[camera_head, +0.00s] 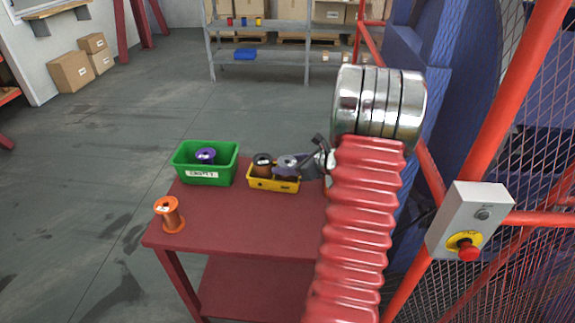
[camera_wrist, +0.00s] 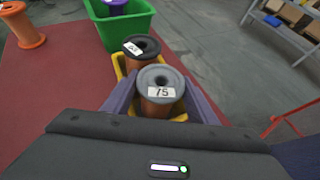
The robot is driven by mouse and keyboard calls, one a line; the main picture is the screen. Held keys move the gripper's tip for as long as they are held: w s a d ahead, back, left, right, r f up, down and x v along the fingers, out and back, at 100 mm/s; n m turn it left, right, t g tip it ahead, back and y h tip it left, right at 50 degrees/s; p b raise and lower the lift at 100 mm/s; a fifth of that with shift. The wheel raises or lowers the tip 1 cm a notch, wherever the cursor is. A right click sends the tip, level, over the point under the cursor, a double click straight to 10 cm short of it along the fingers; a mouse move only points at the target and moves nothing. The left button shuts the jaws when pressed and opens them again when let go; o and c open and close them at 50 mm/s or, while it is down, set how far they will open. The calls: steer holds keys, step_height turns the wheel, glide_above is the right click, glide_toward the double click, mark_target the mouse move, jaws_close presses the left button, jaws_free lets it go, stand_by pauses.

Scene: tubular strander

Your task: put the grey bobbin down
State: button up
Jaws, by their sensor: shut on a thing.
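The grey bobbin (camera_wrist: 160,80), with a grey flange, copper winding and a label reading "75", is between the fingers of my gripper (camera_wrist: 158,96). My gripper is shut on it. In the head view the grey bobbin (camera_head: 287,162) shows at the right part of the yellow bin (camera_head: 261,184). In the wrist view the bin's yellow wall (camera_wrist: 119,66) shows around and below it. I cannot tell whether the bobbin touches the bin floor. A black bobbin (camera_wrist: 141,45) with a label stands in the bin just beside it.
A green bin (camera_head: 208,178) with a purple bobbin (camera_head: 205,155) stands left of the yellow bin. An orange bobbin (camera_head: 169,214) stands near the left front of the red table (camera_head: 235,222). A red mesh guard and control box (camera_head: 470,222) are at the right.

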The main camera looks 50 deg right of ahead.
steer(key=o, duration=1.5)
steer(key=v, duration=1.2)
steer(key=shift+d, duration=0.1)
